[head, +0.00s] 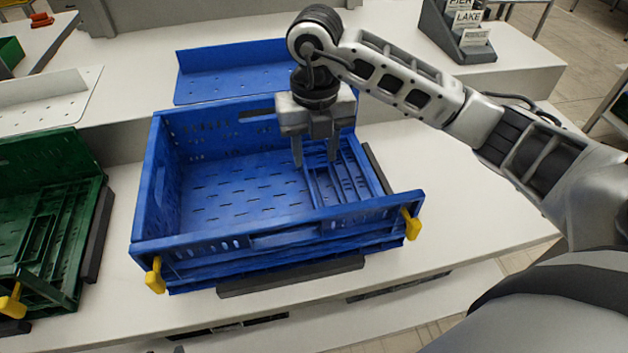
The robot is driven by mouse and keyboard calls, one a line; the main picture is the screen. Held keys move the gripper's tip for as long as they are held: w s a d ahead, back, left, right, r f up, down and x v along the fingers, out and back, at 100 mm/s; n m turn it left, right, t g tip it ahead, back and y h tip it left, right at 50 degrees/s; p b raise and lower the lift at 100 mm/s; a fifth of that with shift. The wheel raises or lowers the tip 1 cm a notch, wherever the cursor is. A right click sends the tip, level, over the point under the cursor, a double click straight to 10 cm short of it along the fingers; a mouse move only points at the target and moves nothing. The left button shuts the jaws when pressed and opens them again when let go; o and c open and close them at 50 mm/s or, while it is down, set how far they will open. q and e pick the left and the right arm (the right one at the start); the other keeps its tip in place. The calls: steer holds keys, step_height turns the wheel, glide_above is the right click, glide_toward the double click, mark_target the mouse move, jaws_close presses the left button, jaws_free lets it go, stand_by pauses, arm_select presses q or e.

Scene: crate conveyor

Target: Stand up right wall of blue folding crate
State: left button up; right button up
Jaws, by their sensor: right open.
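The blue folding crate (235,190) stands on the white counter in the middle of the head view. Its left, back and front walls are upright. Its right wall (343,182) lies folded down inside the crate, at the right end of the floor. My right gripper (315,160) points down into the crate, open, with its two fingers apart near the inner edge of that folded wall. I cannot tell whether the fingertips touch it. The gripper hides part of the back wall. My left gripper is not in view.
A green crate (75,150) stands to the left, with folded walls inside. A blue panel (225,85) lies behind the blue crate, and a white panel (50,105) at the back left. A grey card holder (460,40) stands at the back right. The counter right of the crate is clear.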

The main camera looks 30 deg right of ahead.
mark_target(315, 189)
step_height(315, 189, down, 9)
steer(key=shift+r, duration=0.1)
stand_by(0.3)
jaws_close()
